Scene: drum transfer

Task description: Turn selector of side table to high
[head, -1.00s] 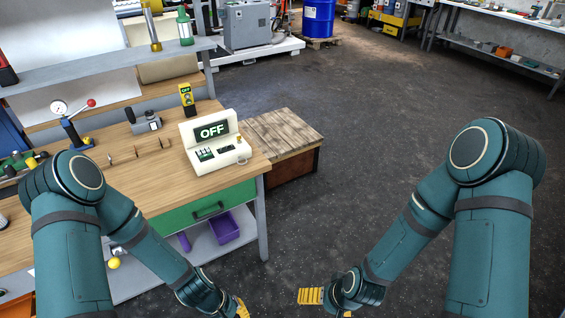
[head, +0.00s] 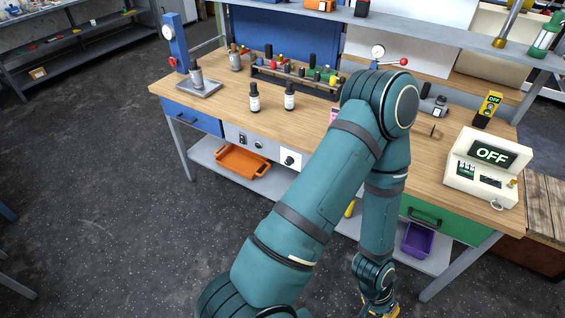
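The side table (head: 200,92) is a wooden-topped workbench. A white panel with a black round knob (head: 289,160), which looks like the selector, sits on its front under the top edge. The knob's setting is too small to read. My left arm crosses in front of the table, just right of the panel. My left gripper (head: 391,312) hangs low at the bottom edge, well below and right of the knob and apart from it. Only part of its yellow fingers shows, so its opening cannot be told. My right gripper is out of view.
A white device with an OFF display (head: 490,154) stands on the right of the tabletop. Dark bottles (head: 254,97) stand near the front edge. An orange tray (head: 243,163) and a purple bin (head: 418,239) are on the lower shelf.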

